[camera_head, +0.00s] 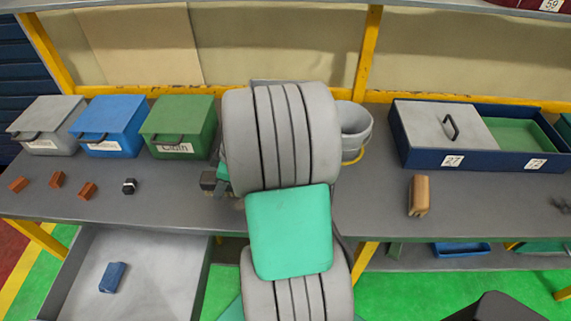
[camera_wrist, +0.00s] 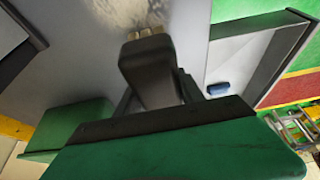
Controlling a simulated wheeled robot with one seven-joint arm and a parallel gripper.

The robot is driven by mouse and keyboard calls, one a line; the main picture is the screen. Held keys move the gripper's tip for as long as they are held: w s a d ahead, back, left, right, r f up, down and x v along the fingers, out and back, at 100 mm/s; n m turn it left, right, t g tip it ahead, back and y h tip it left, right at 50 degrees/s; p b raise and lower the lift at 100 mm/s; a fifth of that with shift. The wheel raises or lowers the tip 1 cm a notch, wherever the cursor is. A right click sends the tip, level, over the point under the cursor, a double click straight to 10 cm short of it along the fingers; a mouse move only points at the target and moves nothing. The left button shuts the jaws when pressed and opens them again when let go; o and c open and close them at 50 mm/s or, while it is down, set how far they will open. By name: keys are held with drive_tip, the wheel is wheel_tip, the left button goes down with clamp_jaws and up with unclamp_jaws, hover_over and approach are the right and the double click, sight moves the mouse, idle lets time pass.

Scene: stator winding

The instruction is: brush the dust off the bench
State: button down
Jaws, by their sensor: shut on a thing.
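The grey bench top (camera_head: 340,212) runs across the head view. My gripper (camera_head: 214,182) is low over it, left of my arm and partly hidden by it. In the wrist view my gripper (camera_wrist: 156,96) is shut on a dark brush (camera_wrist: 147,62). The brush's short tan bristles (camera_wrist: 145,33) point away from the gripper, towards the bench. A pale, mottled patch, perhaps dust (camera_wrist: 185,22), lies on the bench close to the bristles. I cannot tell whether the bristles touch the surface. My arm hides the middle of the bench in the head view.
Grey (camera_head: 47,124), blue (camera_head: 110,126) and green (camera_head: 179,126) lidded boxes stand at the back left. Several orange-brown blocks (camera_head: 57,180) and a dark nut (camera_head: 129,186) lie before them. An open drawer (camera_head: 165,280) holds a blue block (camera_head: 112,277). A brown block (camera_head: 418,196) stands right, before a navy tray (camera_head: 425,158).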

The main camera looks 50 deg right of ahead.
drive_tip(key=shift+r+p, duration=0.6)
drive_tip(key=shift+r, duration=0.7)
drive_tip(key=shift+d, duration=0.1)
